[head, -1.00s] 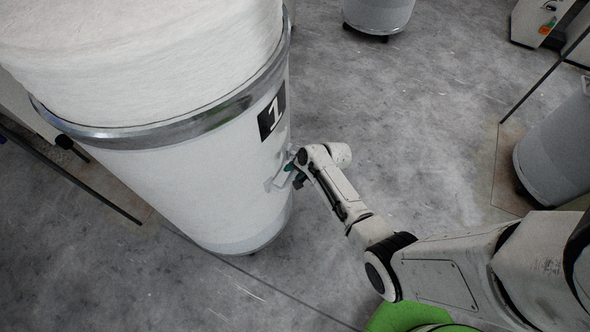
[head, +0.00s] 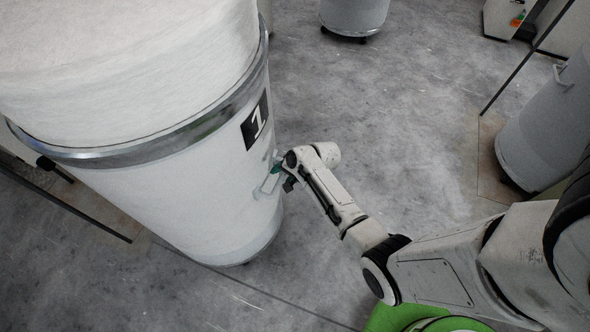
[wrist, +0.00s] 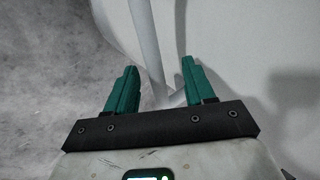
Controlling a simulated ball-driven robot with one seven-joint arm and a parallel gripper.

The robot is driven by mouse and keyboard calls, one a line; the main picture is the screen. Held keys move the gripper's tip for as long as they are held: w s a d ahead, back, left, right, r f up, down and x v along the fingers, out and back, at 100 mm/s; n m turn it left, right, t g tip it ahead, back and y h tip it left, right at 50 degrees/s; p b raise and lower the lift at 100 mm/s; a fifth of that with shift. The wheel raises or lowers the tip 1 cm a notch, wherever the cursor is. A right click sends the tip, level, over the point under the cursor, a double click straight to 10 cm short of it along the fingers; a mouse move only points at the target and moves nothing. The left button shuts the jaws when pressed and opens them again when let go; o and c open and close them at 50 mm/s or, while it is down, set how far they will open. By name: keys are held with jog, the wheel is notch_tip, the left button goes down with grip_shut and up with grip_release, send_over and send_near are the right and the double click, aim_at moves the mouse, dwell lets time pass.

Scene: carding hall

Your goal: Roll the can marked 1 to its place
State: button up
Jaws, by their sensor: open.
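The can marked 1 (head: 200,185) is a tall white cylinder with a metal rim, heaped with white fibre, at the left of the head view. A black label (head: 255,121) with a white 1 is on its side. A pale handle (head: 267,186) sticks out below the label. In the wrist view the handle bar (wrist: 146,45) runs down between the fingers, with the can wall (wrist: 230,60) behind. My gripper (wrist: 155,85) has green fingers standing apart on either side of the bar. In the head view, my gripper (head: 283,174) is at the handle, its fingers partly hidden.
A grey can (head: 354,15) on casters stands at the top. Another grey can (head: 549,125) with a handle stands at the right, by a thin dark post (head: 528,55). Grey floor (head: 390,120) between them is clear. A dark rail (head: 70,205) lies left of can 1.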

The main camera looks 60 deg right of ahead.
jog(key=v, duration=0.8)
jog(key=shift+s, duration=0.55)
jog(key=shift+d, duration=0.1)
